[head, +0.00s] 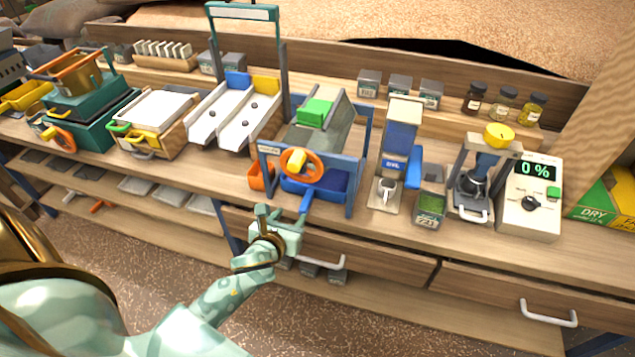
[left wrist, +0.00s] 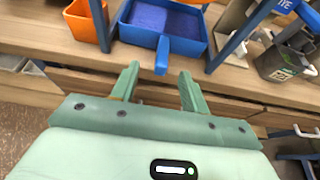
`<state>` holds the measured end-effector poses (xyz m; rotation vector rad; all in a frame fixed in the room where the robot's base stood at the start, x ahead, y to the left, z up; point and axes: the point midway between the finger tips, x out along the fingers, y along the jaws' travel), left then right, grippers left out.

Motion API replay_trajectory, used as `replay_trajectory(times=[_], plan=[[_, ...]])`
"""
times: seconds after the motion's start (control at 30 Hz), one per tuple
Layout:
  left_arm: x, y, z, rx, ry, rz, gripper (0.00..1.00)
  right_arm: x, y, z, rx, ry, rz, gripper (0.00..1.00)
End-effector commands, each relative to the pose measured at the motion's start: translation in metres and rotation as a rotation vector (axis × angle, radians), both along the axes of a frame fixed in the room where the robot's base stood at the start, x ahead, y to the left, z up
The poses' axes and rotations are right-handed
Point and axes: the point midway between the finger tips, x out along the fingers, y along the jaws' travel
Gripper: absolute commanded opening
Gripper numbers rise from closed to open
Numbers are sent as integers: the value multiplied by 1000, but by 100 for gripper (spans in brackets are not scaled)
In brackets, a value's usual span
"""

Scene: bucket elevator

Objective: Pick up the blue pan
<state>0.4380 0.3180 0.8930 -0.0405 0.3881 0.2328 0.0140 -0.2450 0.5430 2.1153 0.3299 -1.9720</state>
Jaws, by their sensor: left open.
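The blue pan (head: 325,184) sits on the bench under the blue-framed machine with the orange wheel. Its blue handle (head: 306,202) sticks out over the bench's front edge toward me. In the left wrist view the blue pan (left wrist: 188,43) is at the top middle, with a darker blue-purple inside, and its handle (left wrist: 162,56) points down between my fingers. My left gripper (head: 281,216) is open and empty, just short of the handle's end. It also shows in the left wrist view (left wrist: 160,82), its two green fingers apart on either side below the handle. My right gripper is not in view.
An orange bin (left wrist: 84,22) stands left of the pan, with a blue frame leg (left wrist: 233,42) on its right. A drawer with a white handle (head: 322,262) lies below the bench edge. A small green-filled box (head: 430,208) stands farther right.

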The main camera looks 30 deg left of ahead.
Motion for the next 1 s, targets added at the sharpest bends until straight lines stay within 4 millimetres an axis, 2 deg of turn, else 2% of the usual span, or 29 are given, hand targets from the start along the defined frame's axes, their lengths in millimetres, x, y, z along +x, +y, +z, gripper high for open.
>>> replay_trajectory(times=[0.1, 0.2, 0.47, 0.7, 0.8, 1.0], plan=[[28, 6, -16, -4, 1, 2, 45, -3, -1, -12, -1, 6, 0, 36], [47, 10, -24, -6, 1, 1, 45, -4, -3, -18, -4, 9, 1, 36], [69, 14, -32, -8, 1, 2, 45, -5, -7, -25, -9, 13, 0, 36], [104, 17, -49, -7, 3, 1, 45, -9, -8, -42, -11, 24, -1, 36], [111, 19, -51, -8, 2, 1, 45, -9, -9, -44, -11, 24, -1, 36], [111, 19, -49, -7, 1, 0, 45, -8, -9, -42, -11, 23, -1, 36]])
